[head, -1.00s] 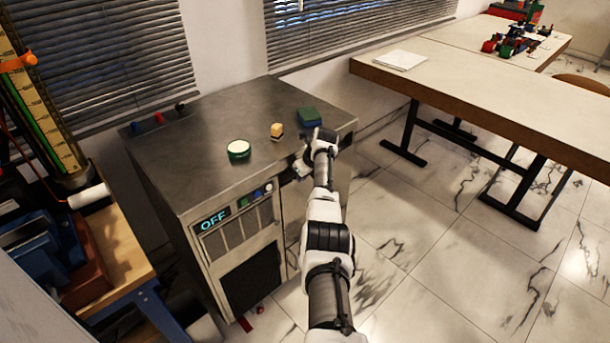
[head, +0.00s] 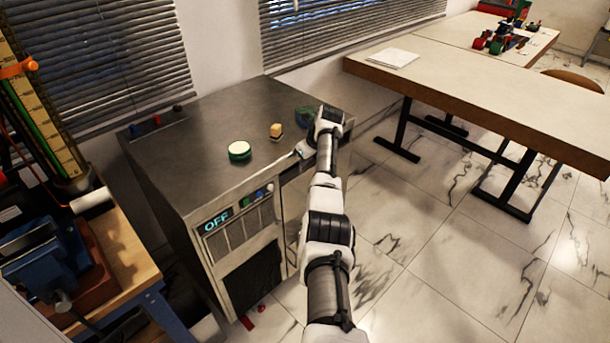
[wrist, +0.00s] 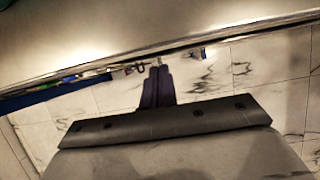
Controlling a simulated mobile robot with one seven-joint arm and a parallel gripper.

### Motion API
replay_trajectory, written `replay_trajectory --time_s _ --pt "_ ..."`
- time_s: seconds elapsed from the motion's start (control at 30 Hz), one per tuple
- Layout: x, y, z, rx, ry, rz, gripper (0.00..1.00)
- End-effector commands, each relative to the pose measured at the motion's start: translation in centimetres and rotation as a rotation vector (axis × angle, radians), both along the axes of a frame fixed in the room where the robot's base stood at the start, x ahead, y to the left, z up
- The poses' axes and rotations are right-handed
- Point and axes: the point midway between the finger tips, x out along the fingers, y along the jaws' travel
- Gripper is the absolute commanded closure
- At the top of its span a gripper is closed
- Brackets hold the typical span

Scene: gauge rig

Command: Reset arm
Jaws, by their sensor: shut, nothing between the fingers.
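My arm (head: 327,240) reaches up from the bottom of the head view to the right front edge of a steel cabinet (head: 215,115). My gripper (head: 297,153) is small there, at the cabinet's front edge just above the button row. In the wrist view the gripper's dark fingers (wrist: 158,70) are together and empty. Their tips are seen against the cabinet's edge (wrist: 200,36); I cannot tell whether they touch it. The cabinet's display (head: 217,221) reads OFF. Small green, blue and white buttons (head: 257,194) sit beside it.
On the cabinet top are a round green-and-white piece (head: 239,150), a yellow block (head: 276,130) and a green block (head: 304,113), partly behind my wrist. A workbench with a blue vise (head: 50,258) stands left. A long table (head: 480,90) stands right, with open marble floor before it.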

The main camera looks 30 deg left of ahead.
Motion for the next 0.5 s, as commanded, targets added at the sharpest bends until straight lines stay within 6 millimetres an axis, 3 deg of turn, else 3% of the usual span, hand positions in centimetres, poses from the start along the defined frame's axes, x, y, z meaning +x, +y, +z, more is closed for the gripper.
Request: replay_trajectory --time_s 0.2,0.4,0.5 --pt "0.2 0.6 1.8 -0.002 0.001 -0.001 1.00" --pt "0.2 0.6 2.0 -0.002 0.002 0.000 1.00" --pt "1.2 -0.7 2.0 -0.009 -0.055 0.027 1.00"
